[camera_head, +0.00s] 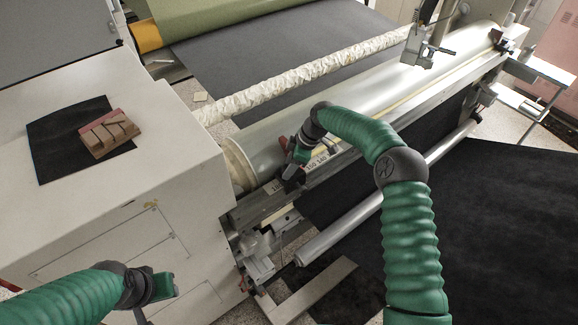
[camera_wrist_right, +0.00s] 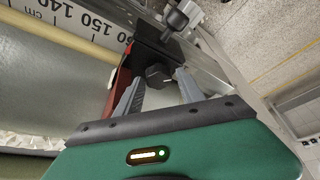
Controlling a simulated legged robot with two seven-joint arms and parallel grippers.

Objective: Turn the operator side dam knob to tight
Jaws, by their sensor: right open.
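The side dam (camera_head: 293,183), a black and red fitting, sits at the near end of the long pale roller, beside a printed scale. In the right wrist view its black block (camera_wrist_right: 158,48) and red plate (camera_wrist_right: 115,88) show. A small dark knob (camera_wrist_right: 158,74) faces my right gripper (camera_wrist_right: 158,80), whose grey fingers are open on either side of it. I cannot tell whether either finger touches it. In the head view my right gripper (camera_head: 297,165) is over the dam and hides the knob. My left gripper (camera_head: 157,290) is low at the left, its fingers unclear.
A white machine cabinet (camera_head: 80,220) fills the left side, with a wooden block (camera_head: 108,135) on a black mat (camera_head: 48,165). The roller (camera_head: 345,105) and metal rail (camera_head: 330,170) run to the upper right. A second round black knob (camera_wrist_right: 177,20) stands beyond the black block.

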